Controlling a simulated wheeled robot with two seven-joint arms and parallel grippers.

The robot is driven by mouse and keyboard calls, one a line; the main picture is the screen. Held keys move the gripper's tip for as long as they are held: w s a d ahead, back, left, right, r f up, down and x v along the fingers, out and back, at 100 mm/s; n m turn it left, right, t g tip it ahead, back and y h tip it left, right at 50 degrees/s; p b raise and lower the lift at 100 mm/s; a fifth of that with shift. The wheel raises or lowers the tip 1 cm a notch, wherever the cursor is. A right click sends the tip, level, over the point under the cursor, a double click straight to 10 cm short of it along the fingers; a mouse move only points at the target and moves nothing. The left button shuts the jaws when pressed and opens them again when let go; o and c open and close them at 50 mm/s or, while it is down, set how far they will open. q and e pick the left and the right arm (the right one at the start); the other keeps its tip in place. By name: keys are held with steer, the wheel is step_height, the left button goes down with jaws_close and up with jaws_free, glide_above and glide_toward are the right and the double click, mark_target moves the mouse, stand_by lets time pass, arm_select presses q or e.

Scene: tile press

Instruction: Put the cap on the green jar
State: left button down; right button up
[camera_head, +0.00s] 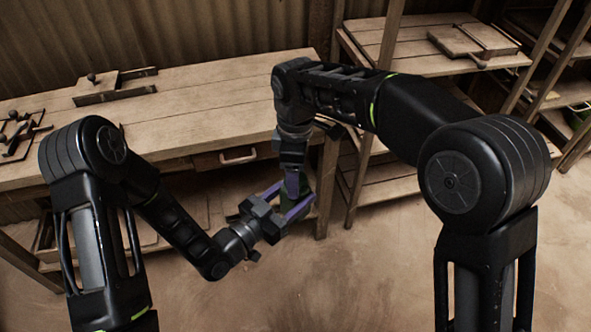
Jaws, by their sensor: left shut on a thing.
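My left gripper (293,198) comes in from the lower left, its purple fingers shut on the green jar (284,203). Only a small dark green patch of the jar shows between the fingers. My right gripper (293,188) points down from above, right over the jar and close to the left fingers. Its fingers overlap the left ones in the picture, so I cannot tell whether they are open or shut. I cannot make out a cap; if one is there, the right gripper hides it.
A wooden workbench (190,115) with a drawer (230,157) stands behind the grippers. Clamp-like wooden tools (115,88) lie on its left part. A wooden shelf unit (420,60) stands at the back right. The floor (370,270) in front is clear.

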steer(key=shift+c, duration=0.3)
jaws_close()
steer(key=m, duration=1.1)
steer(key=shift+m, duration=0.4)
steer(key=shift+o, duration=1.1)
jaws_free()
step_height(320, 180, up, 8)
steer(key=shift+f, duration=0.25)
